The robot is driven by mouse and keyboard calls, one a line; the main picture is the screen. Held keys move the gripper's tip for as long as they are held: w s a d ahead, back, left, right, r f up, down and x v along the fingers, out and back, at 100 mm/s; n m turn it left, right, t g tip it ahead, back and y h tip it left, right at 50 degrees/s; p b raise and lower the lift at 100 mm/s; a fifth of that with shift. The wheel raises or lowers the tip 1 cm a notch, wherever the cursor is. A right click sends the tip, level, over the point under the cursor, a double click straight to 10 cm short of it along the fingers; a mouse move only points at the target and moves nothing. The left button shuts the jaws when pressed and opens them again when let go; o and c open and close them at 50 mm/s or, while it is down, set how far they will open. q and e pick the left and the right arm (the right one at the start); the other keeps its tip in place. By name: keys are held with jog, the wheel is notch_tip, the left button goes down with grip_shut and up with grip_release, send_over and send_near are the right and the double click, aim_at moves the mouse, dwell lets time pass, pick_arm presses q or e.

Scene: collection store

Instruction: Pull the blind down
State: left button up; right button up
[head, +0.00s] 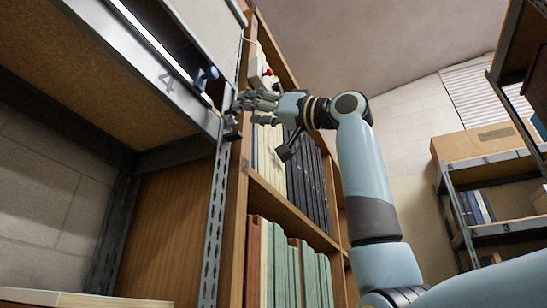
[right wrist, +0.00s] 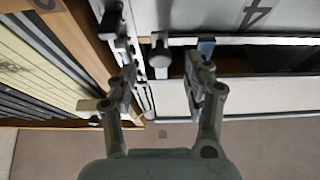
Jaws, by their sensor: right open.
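A pale blind (head: 205,28) hangs in the upper bay of the metal rack at the upper left of the head view, with a dark gap below it. A small blue handle (head: 206,76) shows at its lower end. In the right wrist view the pale panel of the blind (right wrist: 265,95) spans the right side, and the blue handle (right wrist: 206,47) is just beyond the right fingertip. My right gripper (head: 248,106) is open and empty, a little right of and below the handle. The right wrist view shows its spread fingers (right wrist: 155,65). My left gripper is out of view.
A perforated metal upright (head: 216,205) and a wooden bookcase (head: 236,225) with several files stand close to the gripper. A shelf beam marked 4 (head: 165,77) runs below the blind. Another rack with a cardboard box (head: 485,140) stands at the right.

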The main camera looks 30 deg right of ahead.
jog(key=v, duration=0.8)
